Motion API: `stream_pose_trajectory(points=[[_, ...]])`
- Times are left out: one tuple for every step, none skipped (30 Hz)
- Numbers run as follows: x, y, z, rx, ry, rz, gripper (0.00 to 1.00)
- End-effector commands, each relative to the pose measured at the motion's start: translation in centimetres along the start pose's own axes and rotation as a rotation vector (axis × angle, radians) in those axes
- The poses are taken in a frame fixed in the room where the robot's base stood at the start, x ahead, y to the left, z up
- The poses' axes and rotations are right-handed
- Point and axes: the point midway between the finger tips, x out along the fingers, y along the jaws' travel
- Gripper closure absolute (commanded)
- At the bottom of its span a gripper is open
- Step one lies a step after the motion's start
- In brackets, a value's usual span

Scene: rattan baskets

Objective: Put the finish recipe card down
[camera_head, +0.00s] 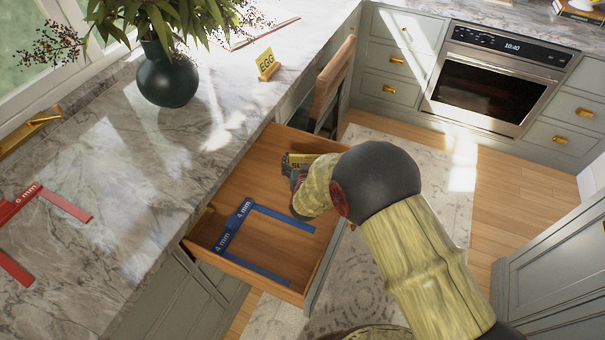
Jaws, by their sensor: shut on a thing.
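My gripper (298,180) is over the open wooden drawer (265,165), toward its far end. It is shut on a small yellow card (298,159) with dark lettering. Most of the lettering is too small or hidden to read, so I cannot confirm from the print that it is the finish recipe card. My arm hides part of the drawer's right side. I cannot tell whether the card touches the drawer floor.
A blue bracket (236,222) marked 4 mm lies in the drawer's near part. On the marble counter (110,180) are a yellow EGG card (266,63) on a stand, a dark vase (166,75) with leaves and a red 6 mm bracket (35,192). The drawer's middle is bare.

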Motion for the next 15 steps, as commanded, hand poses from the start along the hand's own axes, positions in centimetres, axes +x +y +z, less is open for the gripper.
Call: stream_pose_trajectory(points=[[0.3, 0.0, 0.7, -0.001, 0.0, 0.0, 0.35], [0.4, 0.0, 0.9, 0.0, 0.001, 0.0, 0.35], [0.5, 0.0, 1.1, 0.0, 0.002, 0.0, 0.35], [0.6, 0.0, 1.2, 0.0, 0.003, 0.0, 0.35], [0.7, 0.0, 1.5, -0.001, 0.003, 0.0, 0.35], [0.9, 0.0, 1.9, -0.001, 0.002, -0.001, 0.35], [1.0, 0.0, 2.4, -0.001, 0.002, -0.001, 0.35], [1.2, 0.0, 2.9, -0.002, 0.001, -0.001, 0.35], [1.4, 0.0, 3.5, -0.002, 0.0, 0.0, 0.35], [1.6, 0.0, 3.9, -0.001, 0.0, 0.0, 0.35], [1.7, 0.0, 4.1, -0.001, 0.0, -0.001, 0.35], [1.8, 0.0, 4.3, 0.0, 0.001, -0.001, 0.35], [1.9, 0.0, 4.3, 0.0, 0.002, -0.001, 0.35], [1.9, 0.0, 4.2, 0.001, 0.003, -0.001, 0.35], [1.8, 0.0, 4.2, 0.001, 0.003, -0.001, 0.35]])
